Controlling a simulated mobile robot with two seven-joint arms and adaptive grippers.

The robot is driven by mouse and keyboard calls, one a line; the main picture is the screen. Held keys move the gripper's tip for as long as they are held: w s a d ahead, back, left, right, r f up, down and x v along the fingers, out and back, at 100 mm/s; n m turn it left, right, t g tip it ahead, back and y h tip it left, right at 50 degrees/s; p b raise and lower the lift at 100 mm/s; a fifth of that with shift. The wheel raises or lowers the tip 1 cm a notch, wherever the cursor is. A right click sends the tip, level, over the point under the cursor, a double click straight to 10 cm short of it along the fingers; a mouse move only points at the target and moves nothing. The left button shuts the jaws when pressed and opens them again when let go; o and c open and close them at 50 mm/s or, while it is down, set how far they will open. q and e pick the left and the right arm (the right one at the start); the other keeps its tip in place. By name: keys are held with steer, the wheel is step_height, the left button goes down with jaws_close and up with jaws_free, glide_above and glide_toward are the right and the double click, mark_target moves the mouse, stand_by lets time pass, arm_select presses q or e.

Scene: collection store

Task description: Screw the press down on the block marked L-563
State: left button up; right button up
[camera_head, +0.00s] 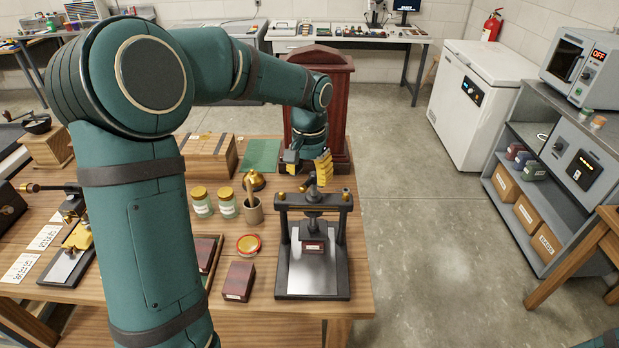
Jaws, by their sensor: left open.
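The press (342,243) stands near the table's right end, with a dark frame, a pale metal bed and a central screw. The screw's handle (312,187) has brass-coloured ends. My left gripper (308,166) is open, with yellow fingertips, just above and behind the handle. I cannot tell whether it touches the handle. My right gripper is out of view.
Another dark red block (238,281) lies left of the press. A dark red cabinet (336,110) rises behind the gripper. Floor right of the table is clear.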

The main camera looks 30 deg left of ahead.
mark_target(309, 179)
arm_select(q)
step_height(309, 179, up, 10)
stand_by(0.4)
steer(key=shift+r, duration=0.1)
